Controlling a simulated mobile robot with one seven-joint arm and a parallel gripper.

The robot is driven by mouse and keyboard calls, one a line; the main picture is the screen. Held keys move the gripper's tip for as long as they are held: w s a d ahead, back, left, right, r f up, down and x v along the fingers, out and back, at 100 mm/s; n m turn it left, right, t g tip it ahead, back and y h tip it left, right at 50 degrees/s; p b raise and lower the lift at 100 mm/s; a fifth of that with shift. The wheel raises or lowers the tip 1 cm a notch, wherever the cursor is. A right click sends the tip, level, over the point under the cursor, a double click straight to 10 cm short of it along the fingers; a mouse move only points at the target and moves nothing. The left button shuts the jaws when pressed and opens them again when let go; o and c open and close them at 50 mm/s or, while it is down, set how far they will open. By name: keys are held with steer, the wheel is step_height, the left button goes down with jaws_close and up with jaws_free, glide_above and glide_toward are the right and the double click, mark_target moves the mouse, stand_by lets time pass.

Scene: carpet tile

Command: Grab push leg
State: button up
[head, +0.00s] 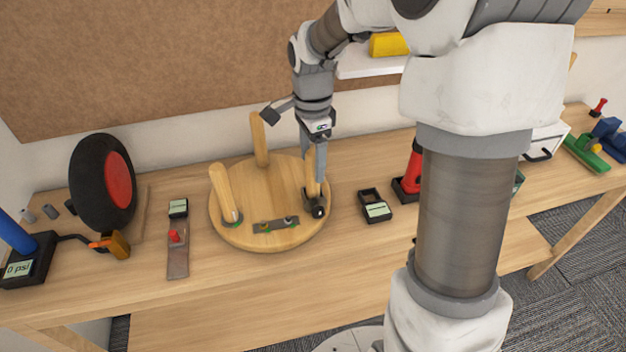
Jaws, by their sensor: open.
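A round wooden stool seat (262,185) lies on the bench with legs standing up from it. One leg (223,192) leans at the left, and another (259,140) stands at the back. A grey metal plate (276,224) with bolts lies on the front of the seat. No label shows which leg is the push leg.
On the workbench (280,285), a black wheel with a red hub (103,185) and a red-knobbed metal tool (177,250) stand left of the seat. A small black box (375,206) and a red tool (411,175) stand to the right. The bench front is clear.

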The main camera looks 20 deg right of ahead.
mark_target(313, 175)
step_height(313, 175, down, 5)
steer(key=shift+w+d+r, duration=0.1)
steer(key=shift+w, duration=0.05)
jaws_close()
stand_by(0.4)
